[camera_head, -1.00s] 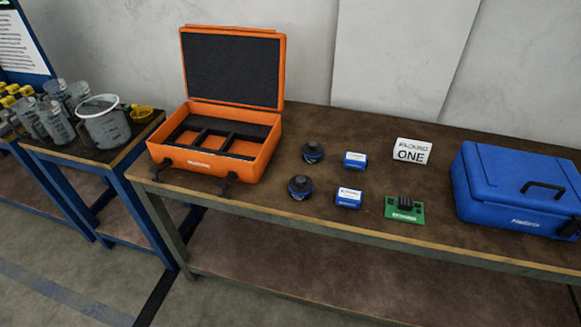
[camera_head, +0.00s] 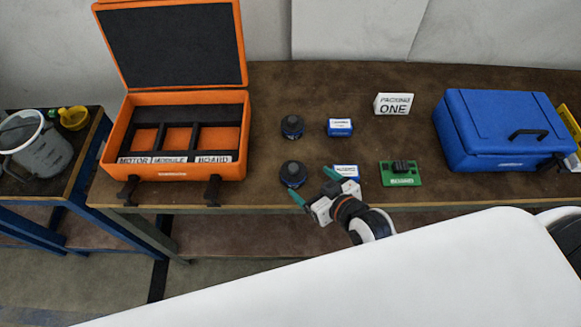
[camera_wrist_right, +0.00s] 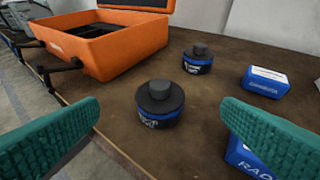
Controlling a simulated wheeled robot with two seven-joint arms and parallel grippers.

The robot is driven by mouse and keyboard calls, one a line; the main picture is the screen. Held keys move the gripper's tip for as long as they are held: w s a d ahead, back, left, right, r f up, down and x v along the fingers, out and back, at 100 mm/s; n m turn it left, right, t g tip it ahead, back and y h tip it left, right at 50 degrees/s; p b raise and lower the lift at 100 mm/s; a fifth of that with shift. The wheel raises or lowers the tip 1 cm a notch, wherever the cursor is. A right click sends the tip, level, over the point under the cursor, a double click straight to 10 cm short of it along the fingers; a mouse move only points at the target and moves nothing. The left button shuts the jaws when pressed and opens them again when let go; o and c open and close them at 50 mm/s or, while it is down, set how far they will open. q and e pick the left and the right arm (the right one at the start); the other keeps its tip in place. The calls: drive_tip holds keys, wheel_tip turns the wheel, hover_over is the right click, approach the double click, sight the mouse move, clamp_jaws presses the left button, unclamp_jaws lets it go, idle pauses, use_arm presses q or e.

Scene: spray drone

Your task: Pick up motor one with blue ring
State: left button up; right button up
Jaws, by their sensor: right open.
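Two black round motors with blue rings stand upright on the brown table. The nearer motor (camera_head: 293,176) is at the front, and the farther motor (camera_head: 292,127) is behind it. In the right wrist view, the nearer motor (camera_wrist_right: 159,104) is centred ahead between the fingers, and the farther motor (camera_wrist_right: 197,60) is beyond it. Their labels are too small to read. My right gripper (camera_head: 315,186) is open and empty, with green finger pads, just to the right and front of the nearer motor, apart from it. My left gripper is out of view.
An open orange case (camera_head: 178,172) with labelled compartments stands left. One box lies close by the right finger.

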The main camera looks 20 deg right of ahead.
sight(297, 173)
drive_tip(key=x, duration=0.4)
drive_tip(key=shift+s, duration=0.1)
drive_tip(key=x, duration=0.2)
drive_tip(key=f+p+x, duration=0.1)
drive_tip(key=x, duration=0.2)
drive_tip(key=shift+s+d, duration=0.15)
drive_tip(key=shift+s, duration=0.15)
drive_tip(key=shift+c, duration=0.3)
drive_tip(key=c, duration=1.2)
drive_tip(key=shift+r, duration=0.1)
drive_tip(key=shift+c, duration=1)
